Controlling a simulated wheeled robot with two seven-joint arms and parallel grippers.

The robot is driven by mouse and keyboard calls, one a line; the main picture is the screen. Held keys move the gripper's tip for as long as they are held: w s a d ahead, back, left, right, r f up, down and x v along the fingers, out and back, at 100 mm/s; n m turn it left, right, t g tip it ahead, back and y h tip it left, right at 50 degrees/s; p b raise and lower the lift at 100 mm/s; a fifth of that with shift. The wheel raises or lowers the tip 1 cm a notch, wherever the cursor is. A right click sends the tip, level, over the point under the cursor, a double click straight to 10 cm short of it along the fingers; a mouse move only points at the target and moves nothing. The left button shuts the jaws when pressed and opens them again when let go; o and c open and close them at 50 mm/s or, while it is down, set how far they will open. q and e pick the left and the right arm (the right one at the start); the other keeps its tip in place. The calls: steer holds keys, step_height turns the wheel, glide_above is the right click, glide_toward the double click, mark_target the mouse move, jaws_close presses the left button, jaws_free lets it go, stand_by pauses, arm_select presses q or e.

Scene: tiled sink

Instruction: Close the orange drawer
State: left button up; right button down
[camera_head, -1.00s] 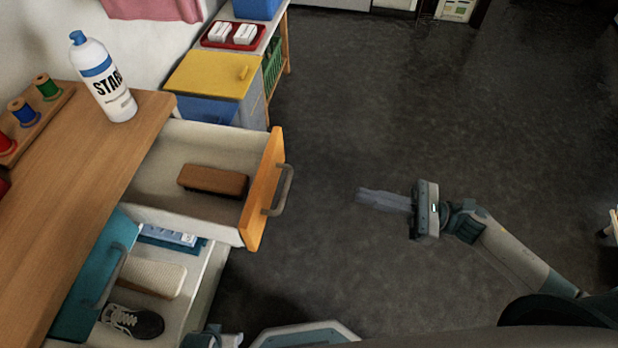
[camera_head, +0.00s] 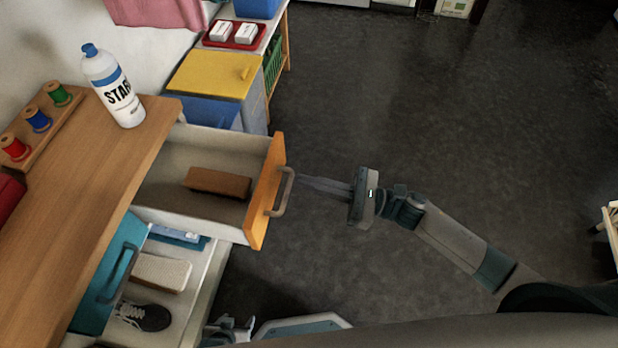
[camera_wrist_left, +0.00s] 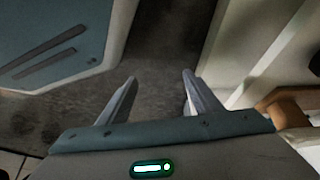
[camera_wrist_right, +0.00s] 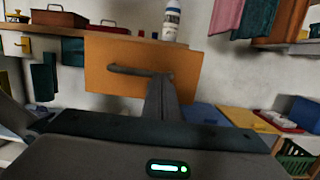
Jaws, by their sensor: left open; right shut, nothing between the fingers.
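The orange drawer (camera_head: 264,195) stands pulled out from the wooden cabinet, with a brown block (camera_head: 218,182) inside and a grey handle (camera_head: 282,193) on its front. My right gripper (camera_head: 304,182) is shut and empty; its fingertips point at the drawer front, close to the handle in the head view. In the right wrist view the orange front (camera_wrist_right: 112,78) faces me and the fingers (camera_wrist_right: 161,85) overlap the handle's right end; contact cannot be told. My left gripper (camera_wrist_left: 158,85) is open and empty, low beside the cabinet; only part of it (camera_head: 228,328) shows in the head view.
A teal drawer front (camera_head: 108,275) and a lower compartment with a shoe (camera_head: 143,316) lie below the orange drawer. A white bottle (camera_head: 118,95) and thread spools (camera_head: 38,118) stand on the cabinet top (camera_head: 95,190).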

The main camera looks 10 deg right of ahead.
mark_target(197, 163)
arm_select(q)
steer(key=shift+w+d, duration=0.1)
arm_select(e)
steer(key=shift+a, duration=0.15)
